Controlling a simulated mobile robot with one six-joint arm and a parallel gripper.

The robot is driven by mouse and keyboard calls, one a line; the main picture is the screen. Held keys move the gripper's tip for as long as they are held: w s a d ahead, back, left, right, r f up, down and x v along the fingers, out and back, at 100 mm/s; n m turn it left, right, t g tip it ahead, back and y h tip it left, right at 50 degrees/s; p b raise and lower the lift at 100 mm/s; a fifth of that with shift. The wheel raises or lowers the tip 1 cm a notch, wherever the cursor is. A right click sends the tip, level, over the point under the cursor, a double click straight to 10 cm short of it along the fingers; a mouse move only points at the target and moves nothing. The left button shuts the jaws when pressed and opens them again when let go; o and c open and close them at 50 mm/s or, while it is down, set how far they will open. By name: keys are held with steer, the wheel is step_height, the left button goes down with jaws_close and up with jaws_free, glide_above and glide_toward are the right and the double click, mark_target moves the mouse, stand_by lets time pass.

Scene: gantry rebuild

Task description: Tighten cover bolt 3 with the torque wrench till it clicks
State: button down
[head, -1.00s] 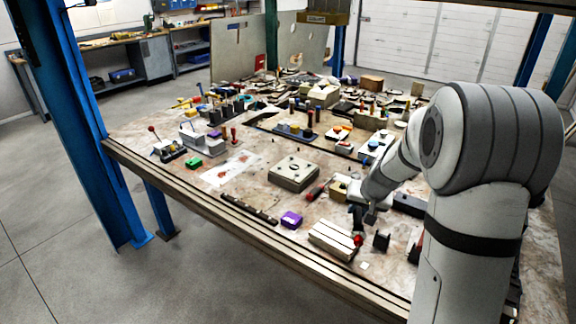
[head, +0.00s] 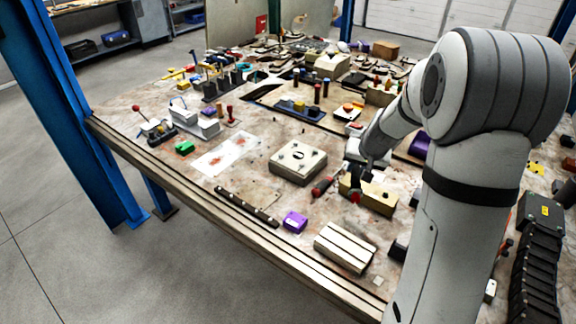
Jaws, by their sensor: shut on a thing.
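The cover (head: 298,163) is a square beige block with a ring in its middle and small bolts near its corners. I cannot tell which bolt is number 3. My gripper (head: 359,183) is right of the cover and apart from it, above a tan block (head: 380,197). It is shut on a dark tool with a red end (head: 355,197), mostly hidden by the gripper. I cannot tell if this is the torque wrench. A red-handled tool (head: 322,187) lies between the cover and my gripper.
A ribbed cream box (head: 345,248) and a purple block (head: 294,222) stand near the front edge. A dark rail (head: 246,206) lies left of them. A stained white sheet (head: 226,154) lies left of the cover. Racks and loose parts crowd the table behind.

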steer(key=shift+d+r, duration=0.1)
steer(key=a+f+m+b, duration=0.1)
steer(key=a+f+b, duration=0.1)
steer(key=a, duration=0.8)
steer(key=a+f+m+b, duration=0.1)
steer(key=a+b, duration=0.3)
steer(key=a, duration=0.6)
steer(key=shift+s+a+f+h, duration=0.25)
steer(key=shift+f+h, duration=0.15)
steer(key=shift+f, duration=0.25)
steer(key=shift+r+b, duration=0.15)
steer(key=shift+b, duration=0.3)
